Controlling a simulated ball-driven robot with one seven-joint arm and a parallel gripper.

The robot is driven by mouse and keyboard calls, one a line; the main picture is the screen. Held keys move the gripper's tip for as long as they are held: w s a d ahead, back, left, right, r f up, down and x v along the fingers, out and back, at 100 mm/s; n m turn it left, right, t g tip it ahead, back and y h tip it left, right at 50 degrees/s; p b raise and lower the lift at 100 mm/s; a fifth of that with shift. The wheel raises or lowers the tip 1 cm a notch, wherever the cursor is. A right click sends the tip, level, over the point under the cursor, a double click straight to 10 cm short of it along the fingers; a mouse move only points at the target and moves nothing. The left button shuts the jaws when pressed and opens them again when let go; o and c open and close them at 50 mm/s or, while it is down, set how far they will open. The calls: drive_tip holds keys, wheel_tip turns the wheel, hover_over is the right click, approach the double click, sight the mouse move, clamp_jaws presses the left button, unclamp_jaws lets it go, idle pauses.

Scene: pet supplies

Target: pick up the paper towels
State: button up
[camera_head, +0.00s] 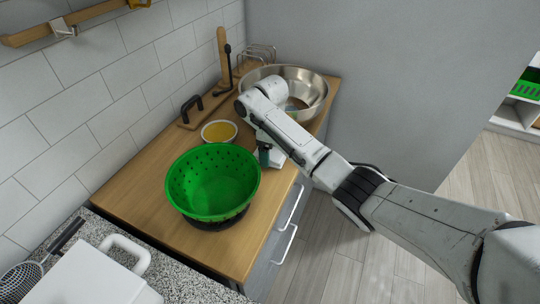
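I cannot make out any paper towels in the head view. My arm reaches in from the lower right over the wooden counter (140,196). My gripper (268,158) points down at the counter's right part, between the green colander and the metal bowl. It is small and partly hidden by my wrist. A white patch and a dark teal patch show around it, and I cannot tell whether they are gripper parts or a thing there. Whether the fingers are open or shut does not show.
A green colander (213,182) stands left of my gripper. A small bowl with yellow contents (219,132) is behind it. A large metal bowl (312,88), a wire rack (257,53) and an upright wooden piece (223,58) are at the back. Drawer handles (286,243) line the front.

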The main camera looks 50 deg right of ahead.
drive_tip(key=c, duration=0.7)
drive_tip(key=shift+r, duration=0.1)
wheel_tip(320, 180, up, 9)
drive_tip(key=shift+f, duration=0.15)
drive_tip(key=shift+r+p, duration=0.4)
drive_tip(key=shift+r, duration=0.15)
